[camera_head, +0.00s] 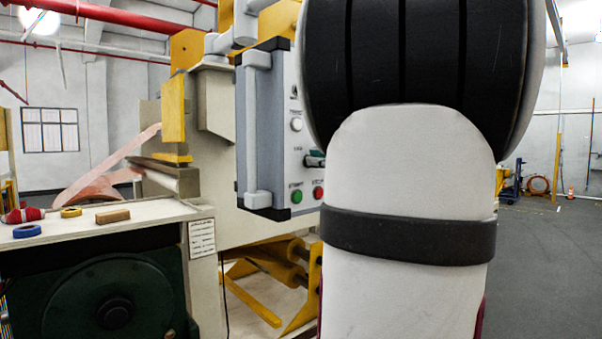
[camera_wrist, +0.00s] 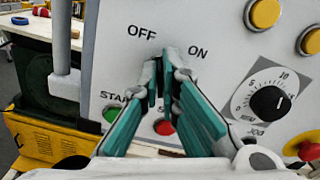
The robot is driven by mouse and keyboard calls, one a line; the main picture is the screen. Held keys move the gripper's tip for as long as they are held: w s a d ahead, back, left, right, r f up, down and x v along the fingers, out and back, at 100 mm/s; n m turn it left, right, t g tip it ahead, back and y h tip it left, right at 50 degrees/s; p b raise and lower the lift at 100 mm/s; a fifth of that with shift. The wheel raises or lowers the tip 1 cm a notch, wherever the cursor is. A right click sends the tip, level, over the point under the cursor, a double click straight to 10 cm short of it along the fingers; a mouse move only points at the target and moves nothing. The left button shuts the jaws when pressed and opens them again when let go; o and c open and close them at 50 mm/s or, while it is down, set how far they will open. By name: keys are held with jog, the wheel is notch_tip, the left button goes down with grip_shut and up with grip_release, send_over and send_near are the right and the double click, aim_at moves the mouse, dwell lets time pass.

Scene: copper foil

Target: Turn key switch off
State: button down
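The grey control panel (camera_wrist: 215,30) fills much of the wrist view, with OFF and ON labels near its top. My gripper (camera_wrist: 161,78) has its two teal fingers drawn close together just below and between these labels, where the key switch appears to be. The fingertips hide the key switch, so its position does not show. I cannot tell whether the fingers grip it or only flank it. In the head view the panel (camera_head: 268,110) stands at the middle, and my arm hides its right part. A dark teal fingertip (camera_head: 315,158) shows at its face.
The green START button (camera_wrist: 111,114) and the red button (camera_wrist: 164,127) sit below the fingers. A black dial (camera_wrist: 269,102), yellow buttons (camera_wrist: 265,12) and a red knob (camera_wrist: 310,151) lie to the right. A table (camera_head: 150,212) with tape rolls stands left.

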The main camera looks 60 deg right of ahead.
jog(key=shift+f+n+b, duration=0.1)
jog(key=shift+n+b, duration=0.85)
jog(key=shift+n, duration=0.25)
jog(key=c, duration=1.8)
grip_release()
jog(key=v, duration=1.2)
jog(key=shift+w+a, duration=0.1)
